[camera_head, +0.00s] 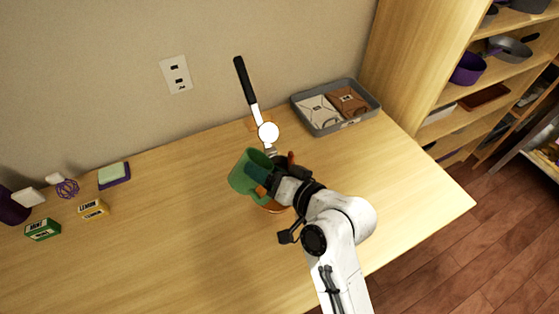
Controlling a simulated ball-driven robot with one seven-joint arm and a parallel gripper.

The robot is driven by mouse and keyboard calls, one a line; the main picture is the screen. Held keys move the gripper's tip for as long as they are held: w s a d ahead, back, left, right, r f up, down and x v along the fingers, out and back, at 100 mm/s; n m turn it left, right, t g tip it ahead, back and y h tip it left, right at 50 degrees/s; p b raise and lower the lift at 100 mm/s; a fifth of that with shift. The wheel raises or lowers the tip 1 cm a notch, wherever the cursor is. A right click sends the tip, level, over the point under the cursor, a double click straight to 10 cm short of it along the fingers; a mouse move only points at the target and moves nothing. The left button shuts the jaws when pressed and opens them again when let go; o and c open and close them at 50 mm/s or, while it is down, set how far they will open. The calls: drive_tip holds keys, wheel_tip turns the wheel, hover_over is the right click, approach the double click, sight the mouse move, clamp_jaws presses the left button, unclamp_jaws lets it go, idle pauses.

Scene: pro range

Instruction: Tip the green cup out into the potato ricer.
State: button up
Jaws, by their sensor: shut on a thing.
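The green cup (238,180) is in my gripper (266,178) over the middle of the table. It looks tilted. The gripper's fingers hide part of it, so I cannot tell what is inside. The potato ricer (268,132) appears to be the metal tool just behind the cup, with a pale round plate and a long black handle (244,78) pointing up and left. Its lower part is hidden by the cup and gripper. An orange-brown rim (271,207) shows below the cup; I cannot tell what it belongs to.
A grey tray (325,129) with two packets stands at the back right. A wooden shelf unit (415,65) rises at the right. The front left table is clear.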

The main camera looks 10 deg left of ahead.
sight(238, 188)
drive_tip(key=shift+s+a+r+n+h+p, duration=0.15)
drive_tip(key=shift+r+p, duration=0.1)
drive_tip(key=shift+r, duration=0.15)
drive_tip(key=shift+s+a+r+n+h+p, duration=0.1)
drive_tip(key=shift+r+n+h+p, duration=0.1)
drive_tip(key=shift+r, duration=0.15)
drive_tip(key=s+a+f+n, duration=0.1)
drive_tip(key=a+f+n+t+h, duration=0.1)
drive_tip(key=shift+s+a+f, duration=0.35)
drive_tip(key=shift+s, duration=0.05)
drive_tip(key=shift+s+a+f+n+t+h, duration=0.15)
drive_tip(key=shift+s+a+f+n+h, duration=0.2)
drive_tip(key=shift+a+n, duration=0.2)
drive_tip(key=shift+s+a+f+n+t+h, duration=0.15)
drive_tip(key=shift+s+a+f+n+h, duration=0.15)
drive_tip(key=shift+s+a+n, duration=0.25)
drive_tip(key=shift+s+a+f+n+t+h+b, duration=0.1)
drive_tip(key=shift+s+a+n+t+h+b, duration=0.1)
drive_tip(key=shift+a+n+t+h+b, duration=0.2)
